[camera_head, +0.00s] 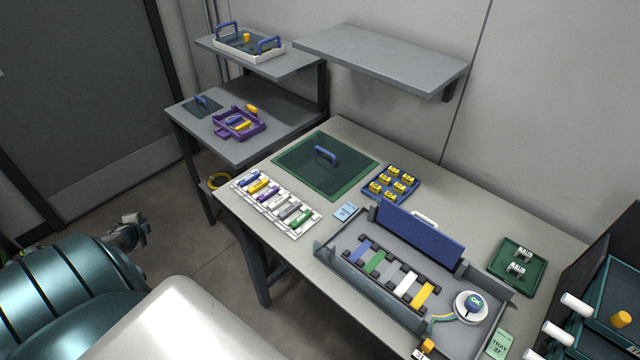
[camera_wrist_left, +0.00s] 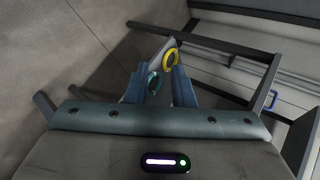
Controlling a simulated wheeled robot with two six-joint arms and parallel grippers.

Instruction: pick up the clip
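Several pieces could be the clip; I cannot tell which one is meant. Small yellow pieces (camera_head: 395,171) sit in a blue tray on the table. Two white pieces (camera_head: 519,267) sit in a green tray at the right. An orange-yellow piece (camera_head: 428,345) is at the front edge of the open grey case (camera_head: 372,285). My left gripper (camera_head: 130,232) is off the table at the left, far from all of these. In the left wrist view its two blue fingers (camera_wrist_left: 158,88) stand apart, with nothing seen held. My right gripper is not in view.
The case has a raised blue lid (camera_head: 420,236) and coloured bars inside. A white rack (camera_head: 312,222) of coloured pieces and a green mat with a handled plate (camera_head: 310,180) lie on the table's left. Shelves (camera_head: 385,55) stand behind. A dark rack (camera_head: 600,290) stands at the right.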

